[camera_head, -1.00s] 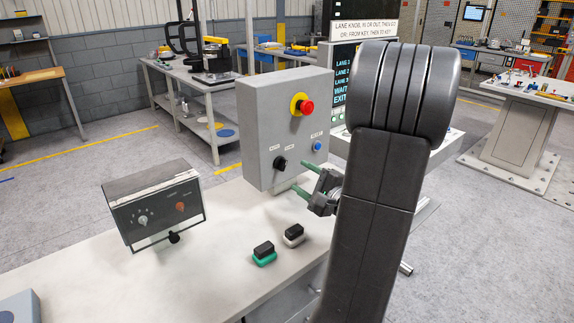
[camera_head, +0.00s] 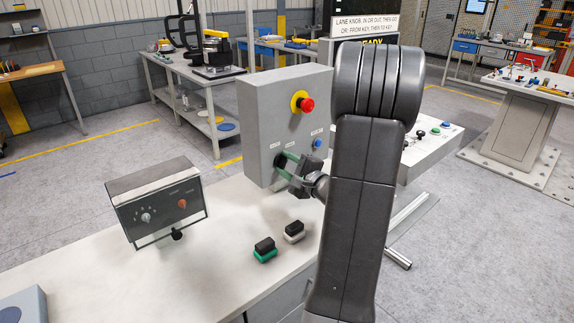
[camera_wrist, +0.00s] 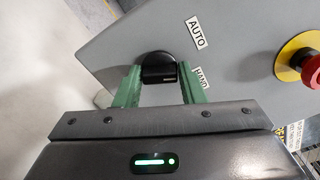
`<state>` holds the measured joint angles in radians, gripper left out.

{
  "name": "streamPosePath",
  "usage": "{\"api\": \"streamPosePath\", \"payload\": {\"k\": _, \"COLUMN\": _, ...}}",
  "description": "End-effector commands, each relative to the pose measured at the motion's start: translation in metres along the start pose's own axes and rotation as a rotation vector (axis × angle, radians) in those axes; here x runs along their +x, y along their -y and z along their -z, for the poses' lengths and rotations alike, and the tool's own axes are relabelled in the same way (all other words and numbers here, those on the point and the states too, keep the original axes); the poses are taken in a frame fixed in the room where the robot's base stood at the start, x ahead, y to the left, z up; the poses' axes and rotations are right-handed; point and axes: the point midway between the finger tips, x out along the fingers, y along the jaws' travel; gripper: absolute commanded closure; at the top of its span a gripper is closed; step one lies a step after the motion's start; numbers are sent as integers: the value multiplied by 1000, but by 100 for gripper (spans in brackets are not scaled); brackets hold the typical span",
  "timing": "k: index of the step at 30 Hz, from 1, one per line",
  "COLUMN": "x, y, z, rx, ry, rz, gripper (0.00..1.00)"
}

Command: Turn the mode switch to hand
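The mode switch is a black knob (camera_wrist: 158,68) on the front of a grey control box (camera_head: 258,112). In the wrist view it sits between the tips of my gripper's two green fingers, with a gap visible beside the fingers lower down. An AUTO label (camera_wrist: 196,33) lies up and right of the knob. A HAND label (camera_wrist: 201,76) is partly hidden by the right finger. My gripper (camera_head: 282,162) is open at the box front in the head view, where it mostly hides the knob. I cannot tell whether the fingers touch the knob or which way it points.
A red emergency stop (camera_head: 307,105) on a yellow collar and a blue button (camera_head: 318,143) share the box front. A smaller dark panel (camera_head: 155,202) stands left on the pale bench (camera_head: 215,235). Two small black-topped blocks (camera_head: 264,249) (camera_head: 294,231) lie in front of the box.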

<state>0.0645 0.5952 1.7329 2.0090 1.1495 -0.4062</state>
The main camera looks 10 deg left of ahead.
Motion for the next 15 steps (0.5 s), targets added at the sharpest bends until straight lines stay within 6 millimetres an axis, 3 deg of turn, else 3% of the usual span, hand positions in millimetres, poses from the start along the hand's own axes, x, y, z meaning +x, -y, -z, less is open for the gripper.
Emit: {"api": "streamPosePath", "payload": {"k": 15, "x": 0, "y": -1, "z": 0, "rx": 126, "ry": 0, "rz": 0, "gripper": 87}}
